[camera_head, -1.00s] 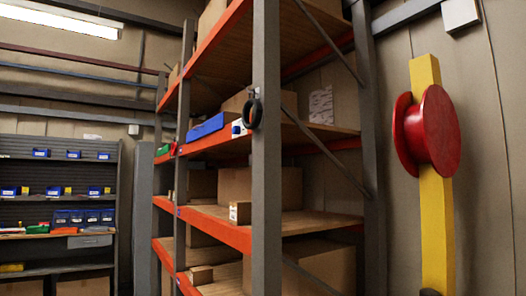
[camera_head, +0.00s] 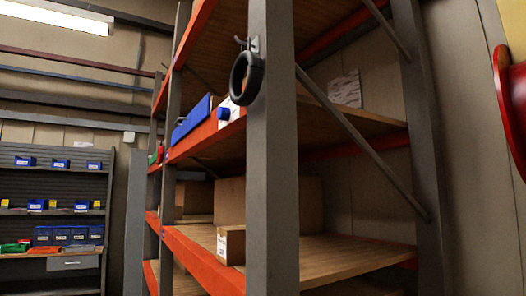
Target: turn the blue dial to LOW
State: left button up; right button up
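A small round blue piece (camera_head: 223,113) shows on the front of a white box (camera_head: 235,104) at the edge of an orange shelf beam; it looks like the blue dial. It is too small for me to read any marks or tell its setting. The grey upright post stands just right of the white box and hides part of it. Neither of my grippers is in view.
A black ring (camera_head: 245,78) hangs on a hook on the grey post (camera_head: 271,180). A long blue object (camera_head: 192,119) lies left of the white box. Cardboard boxes (camera_head: 231,243) stand on the shelf below. A red reel (camera_head: 512,105) is at the right edge.

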aim_at(224, 113)
jog(key=i+j+z, duration=0.15)
jog(key=j, duration=0.2)
jog(key=i+j+z, duration=0.1)
jog(key=i+j, duration=0.15)
jog(key=j, duration=0.15)
jog(key=i+j+z, duration=0.15)
jog(key=j, duration=0.2)
jog(key=i+j+z, duration=0.15)
jog(key=j, duration=0.3)
jog(key=i+j+z, duration=0.15)
jog(key=j, duration=0.25)
jog(key=j+z, duration=0.1)
jog(key=j, duration=0.35)
jog(key=i+j+z, duration=0.1)
jog(key=j+z, duration=0.25)
jog(key=j, duration=0.15)
jog(key=l+z, duration=0.35)
jog(key=k+j+z, duration=0.15)
jog(key=j, duration=0.2)
jog(key=k+j+z, duration=0.15)
jog(key=j, duration=0.2)
jog(key=j+z, duration=0.2)
jog(key=j, duration=0.15)
jog(key=k, duration=0.05)
